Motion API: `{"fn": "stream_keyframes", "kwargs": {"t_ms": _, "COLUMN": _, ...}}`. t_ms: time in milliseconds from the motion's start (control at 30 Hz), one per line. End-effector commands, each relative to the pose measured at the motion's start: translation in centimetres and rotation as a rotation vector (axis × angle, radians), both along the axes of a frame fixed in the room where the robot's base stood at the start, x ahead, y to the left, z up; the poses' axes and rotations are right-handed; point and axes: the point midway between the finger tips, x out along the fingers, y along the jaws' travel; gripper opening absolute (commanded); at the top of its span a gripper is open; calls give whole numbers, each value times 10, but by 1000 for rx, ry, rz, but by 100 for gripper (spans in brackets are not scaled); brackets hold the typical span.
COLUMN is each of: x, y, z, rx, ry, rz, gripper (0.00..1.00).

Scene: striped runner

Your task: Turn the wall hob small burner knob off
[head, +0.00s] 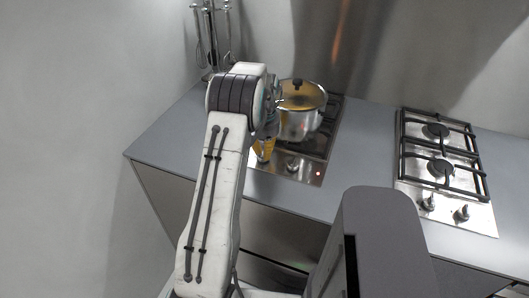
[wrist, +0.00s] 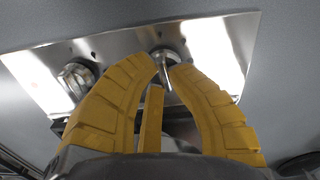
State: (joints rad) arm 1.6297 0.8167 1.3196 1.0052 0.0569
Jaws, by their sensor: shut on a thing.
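The wall hob (head: 312,174) is the steel hob on the left of the counter. My gripper (head: 264,150) has its yellow fingers down at its front left part. In the wrist view my gripper (wrist: 163,62) is shut on a metal knob (wrist: 164,54), with the fingertips on either side of it and its pointer between them. The other knob (wrist: 75,76) of this hob stands free beside the left finger; it also shows in the head view (head: 293,164). The held knob is hidden behind my gripper in the head view. No burner marking is readable.
A steel pot (head: 300,122) with an amber lid stands on the wall hob, close to my wrist. A small red light glows on the hob's front right. A second hob (head: 480,217) sits on the right. Utensils (head: 210,40) hang at the back left. Bare counter (head: 360,150) lies between the hobs.

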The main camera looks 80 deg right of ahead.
Motion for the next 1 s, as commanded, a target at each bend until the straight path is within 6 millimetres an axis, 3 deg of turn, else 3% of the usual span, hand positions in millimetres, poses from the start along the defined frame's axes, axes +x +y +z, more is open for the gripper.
{"fn": "stream_keyframes", "kwargs": {"t_ms": 300, "x": 0, "y": 0, "z": 0, "rx": 0, "ry": 0, "rz": -118, "gripper": 0}}
{"fn": "stream_keyframes", "kwargs": {"t_ms": 867, "x": 0, "y": 1, "z": 0, "rx": 0, "ry": 0, "rz": -144, "gripper": 0}}
{"fn": "stream_keyframes", "kwargs": {"t_ms": 900, "x": 0, "y": 1, "z": 0, "rx": 0, "ry": 0, "rz": -144, "gripper": 18}}
{"fn": "stream_keyframes", "kwargs": {"t_ms": 1000, "x": 0, "y": 1, "z": 0, "rx": 0, "ry": 0, "rz": -144, "gripper": 27}}
